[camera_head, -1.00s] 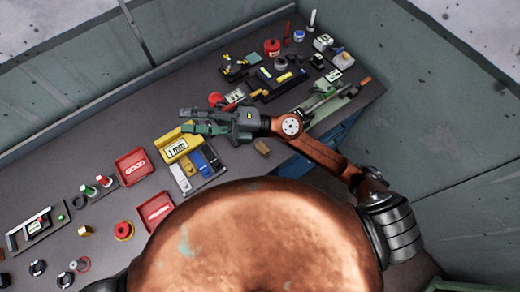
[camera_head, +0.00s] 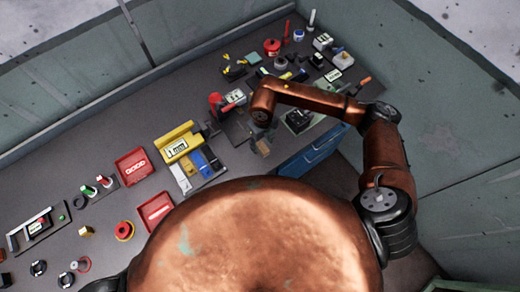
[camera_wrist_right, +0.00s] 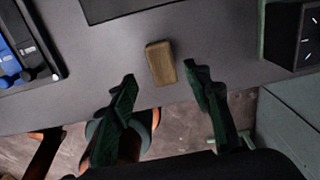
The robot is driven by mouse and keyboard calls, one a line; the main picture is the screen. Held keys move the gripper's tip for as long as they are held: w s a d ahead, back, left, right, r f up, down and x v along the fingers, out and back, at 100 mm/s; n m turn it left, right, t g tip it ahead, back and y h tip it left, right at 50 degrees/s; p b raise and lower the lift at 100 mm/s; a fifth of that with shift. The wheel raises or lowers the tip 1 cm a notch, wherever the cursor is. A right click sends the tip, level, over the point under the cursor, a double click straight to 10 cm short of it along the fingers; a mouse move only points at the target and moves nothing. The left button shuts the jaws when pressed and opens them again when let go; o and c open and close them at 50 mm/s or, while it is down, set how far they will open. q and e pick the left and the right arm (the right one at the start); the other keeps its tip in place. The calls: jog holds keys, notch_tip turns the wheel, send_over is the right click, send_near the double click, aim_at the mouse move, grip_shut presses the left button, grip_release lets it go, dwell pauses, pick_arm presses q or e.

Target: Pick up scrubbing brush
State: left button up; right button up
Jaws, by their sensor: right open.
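The scrubbing brush is a small tan block (camera_wrist_right: 161,62) lying on the grey table close to its front edge; no bristles show. In the head view the block (camera_head: 263,147) sits right of the yellow bin, below the bent end of my right arm. In the right wrist view my right gripper (camera_wrist_right: 160,73) is open, with one dark green finger on each side of the block's line. The block is at the fingertips, apart from both, and nothing is held. In the head view my arm mostly hides this gripper. My left gripper is not in view.
A yellow bin (camera_head: 178,142) and a tray with blue and grey pieces (camera_head: 205,164) stand left of the block. A blue drawer unit (camera_head: 312,152) is at the table's front right. A dark box (camera_wrist_right: 291,36) lies right in the wrist view. Red bins (camera_head: 134,166) stand further left.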

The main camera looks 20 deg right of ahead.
aim_at(263, 148)
jog(key=shift+w+d+f+p, duration=0.1)
jog(key=shift+f+p, duration=0.15)
jog(key=shift+f, duration=1.1)
jog(key=shift+d+f+p, duration=0.1)
jog(key=shift+f+p, duration=0.15)
jog(key=shift+f, duration=1.05)
grip_shut()
